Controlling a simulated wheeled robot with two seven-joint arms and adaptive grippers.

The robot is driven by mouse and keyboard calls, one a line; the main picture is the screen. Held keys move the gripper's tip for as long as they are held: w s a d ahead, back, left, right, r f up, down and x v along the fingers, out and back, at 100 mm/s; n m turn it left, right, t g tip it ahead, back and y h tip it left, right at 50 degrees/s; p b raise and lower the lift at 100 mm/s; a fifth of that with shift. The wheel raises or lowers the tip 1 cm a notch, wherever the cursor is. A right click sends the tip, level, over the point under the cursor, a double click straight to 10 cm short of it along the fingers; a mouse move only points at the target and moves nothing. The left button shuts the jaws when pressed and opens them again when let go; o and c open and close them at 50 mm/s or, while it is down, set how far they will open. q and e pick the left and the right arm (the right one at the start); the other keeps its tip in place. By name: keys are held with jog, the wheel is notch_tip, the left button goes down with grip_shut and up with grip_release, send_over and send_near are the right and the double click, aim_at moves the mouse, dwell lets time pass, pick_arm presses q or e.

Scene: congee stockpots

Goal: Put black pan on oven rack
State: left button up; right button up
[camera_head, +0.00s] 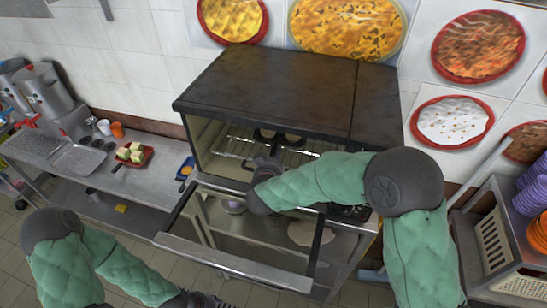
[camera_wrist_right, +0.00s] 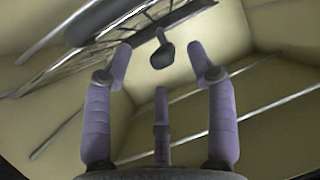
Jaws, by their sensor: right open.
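The black pan shows in the right wrist view as a dark rounded body (camera_wrist_right: 95,22) against the wire rack, with a dark handle end (camera_wrist_right: 162,54) beyond the fingertips. In the head view only dark round shapes (camera_head: 292,137) show on the oven rack (camera_head: 312,153); I cannot tell which is the pan. My right gripper (camera_head: 268,157) reaches through the oven opening. Its purple fingers (camera_wrist_right: 162,70) are spread apart with nothing between them, near the handle end. My left gripper (camera_head: 197,300) is low at the bottom edge, mostly cut off.
The oven (camera_head: 270,85) stands against the tiled wall. Its door (camera_head: 235,262) is lowered open in front, beneath my right arm. A steel counter (camera_head: 140,182) with a red tray (camera_head: 133,157) of food is at left. A shelf with stacked bowls (camera_head: 532,185) stands at right.

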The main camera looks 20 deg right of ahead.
jog(key=v, duration=1)
jog(key=shift+s, duration=0.35)
jog(key=shift+a+f, duration=0.1)
jog(key=shift+a, duration=0.05)
